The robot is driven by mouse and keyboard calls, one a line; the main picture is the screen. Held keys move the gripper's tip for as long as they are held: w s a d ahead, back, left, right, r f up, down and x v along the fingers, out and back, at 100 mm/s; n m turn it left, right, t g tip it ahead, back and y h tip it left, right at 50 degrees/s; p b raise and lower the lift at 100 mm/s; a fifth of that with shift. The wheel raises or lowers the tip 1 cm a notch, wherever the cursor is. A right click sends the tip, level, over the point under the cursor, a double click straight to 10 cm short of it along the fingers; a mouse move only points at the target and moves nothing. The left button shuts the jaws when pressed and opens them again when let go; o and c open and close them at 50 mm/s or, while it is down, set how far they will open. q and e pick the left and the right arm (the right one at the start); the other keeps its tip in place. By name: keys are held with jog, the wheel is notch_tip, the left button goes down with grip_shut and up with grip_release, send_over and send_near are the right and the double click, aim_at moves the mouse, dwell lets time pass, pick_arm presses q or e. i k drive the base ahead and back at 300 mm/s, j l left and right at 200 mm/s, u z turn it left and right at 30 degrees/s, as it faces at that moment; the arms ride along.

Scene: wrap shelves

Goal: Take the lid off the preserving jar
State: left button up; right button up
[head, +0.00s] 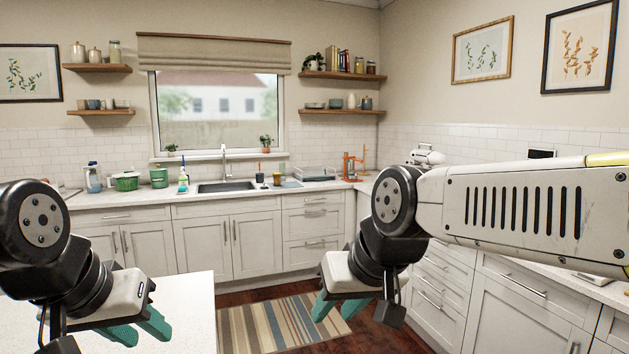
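No preserving jar can be made out with certainty. Glass jars with lids stand on the upper left wall shelf (97,68), one of them a tall jar (115,50), and small jars (371,68) stand on the upper right shelf. They are too small to tell which kind they are. My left gripper (142,331) hangs at the lower left over the white counter, its teal fingers apart and empty. My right gripper (337,306) hangs in the lower middle above the striped rug, its teal fingers apart and empty. Both are far from the shelves.
A white counter (180,305) lies close at the lower left. The back counter holds a sink (226,187), a green pot (126,182), spray bottle (183,180) and orange stand (352,165). A striped rug (275,325) covers open floor. Cabinets line the right.

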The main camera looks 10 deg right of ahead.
aim_at(276, 180)
jog(key=z, duration=0.2)
jog(key=i+l, duration=0.2)
jog(key=l, duration=0.2)
jog(key=i+l, duration=0.2)
jog(key=l, duration=0.15)
jog(key=i+l+z, duration=0.1)
jog(key=l, duration=0.3)
jog(key=i+l, duration=0.3)
jog(key=i+l+u, duration=0.15)
jog(key=i, duration=0.35)
jog(key=i+l+u, duration=0.15)
jog(key=i, duration=0.35)
jog(key=i+l+u, duration=0.1)
jog(key=i, duration=0.35)
jog(key=i+j, duration=0.1)
jog(key=i, duration=1.95)
jog(key=l+z, duration=0.05)
jog(key=l, duration=0.05)
